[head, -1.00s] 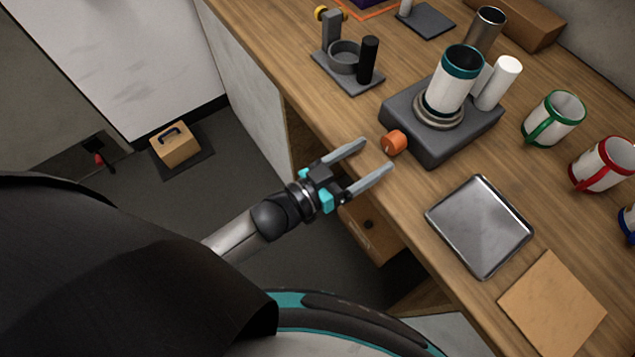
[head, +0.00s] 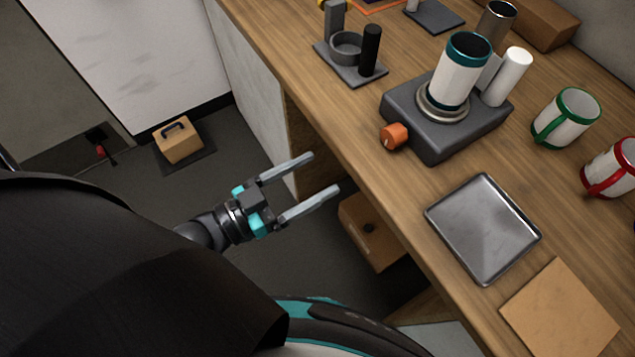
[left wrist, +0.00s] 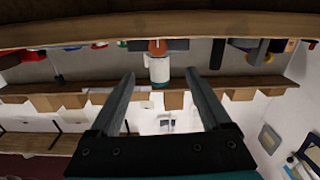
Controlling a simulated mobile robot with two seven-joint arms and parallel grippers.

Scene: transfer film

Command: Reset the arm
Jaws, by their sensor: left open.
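My left gripper (head: 326,172) is open and empty in the head view. It is off the near edge of the wooden worktop (head: 400,206), over the dark floor, and touches nothing there. In the left wrist view the two fingers (left wrist: 163,92) are spread apart with nothing between them. My right gripper is in neither view.
A dark machine (head: 440,128) with an orange knob (head: 394,135) holds a white and teal cup (head: 461,72). A metal tray (head: 484,230), a tan board (head: 560,308), a green-rimmed mug (head: 566,118) and a red-rimmed mug (head: 609,168) stand to the right.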

